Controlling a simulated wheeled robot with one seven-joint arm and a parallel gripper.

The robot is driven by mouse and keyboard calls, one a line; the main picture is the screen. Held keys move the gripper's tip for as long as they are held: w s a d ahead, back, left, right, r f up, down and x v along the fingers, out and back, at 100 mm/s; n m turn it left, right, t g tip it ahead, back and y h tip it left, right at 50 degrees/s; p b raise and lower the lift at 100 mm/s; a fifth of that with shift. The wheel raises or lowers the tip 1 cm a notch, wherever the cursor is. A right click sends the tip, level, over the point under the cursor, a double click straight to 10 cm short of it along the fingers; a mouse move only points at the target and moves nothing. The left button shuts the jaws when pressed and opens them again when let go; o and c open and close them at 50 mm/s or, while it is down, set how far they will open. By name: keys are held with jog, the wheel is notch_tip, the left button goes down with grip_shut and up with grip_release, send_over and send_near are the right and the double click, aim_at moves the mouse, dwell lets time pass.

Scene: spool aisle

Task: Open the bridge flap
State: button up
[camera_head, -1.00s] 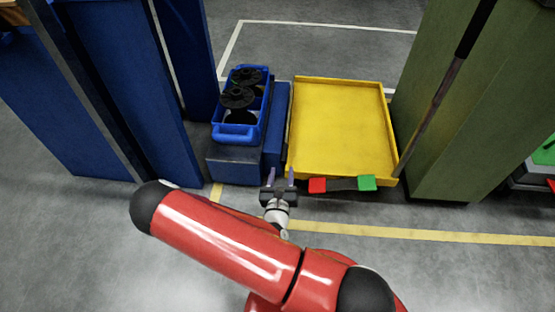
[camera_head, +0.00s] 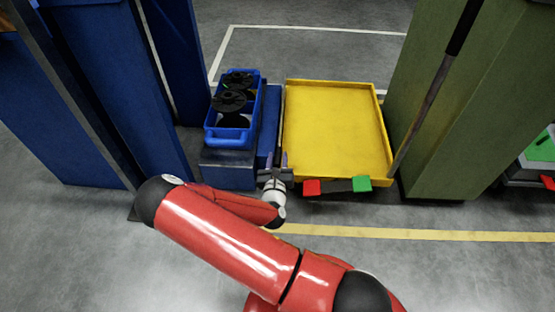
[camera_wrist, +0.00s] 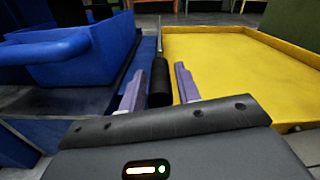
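A yellow flat panel with raised rims (camera_head: 335,130), which looks like the bridge flap, lies level between the blue and green cabinets. It also shows at the right in the wrist view (camera_wrist: 225,60). My gripper (camera_head: 275,160) is at the panel's front left corner, beside the blue ledge. In the wrist view its two purple fingers (camera_wrist: 161,90) are apart. A black upright cylinder (camera_wrist: 160,84) stands in the gap between them, seemingly a grip or post; I cannot tell whether the fingers touch it.
A blue bin (camera_head: 232,132) with black spools (camera_head: 229,101) stands left of the panel on a blue ledge. A red block (camera_head: 312,187) and a green block (camera_head: 361,184) sit at the panel's front edge. A dark pole (camera_head: 430,110) leans by the green cabinet (camera_head: 440,150).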

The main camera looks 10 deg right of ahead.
grip_shut()
jog(key=shift+a+p, duration=0.15)
jog(key=shift+p, duration=0.15)
jog(key=w+a+f+n+p, duration=0.2)
jog(key=a+f+n+p, duration=0.2)
jog(key=n, duration=1.4)
jog(key=shift+a+f, duration=1.05)
jog(key=shift+f, duration=0.4)
jog(key=shift+o, duration=1.4)
grip_release()
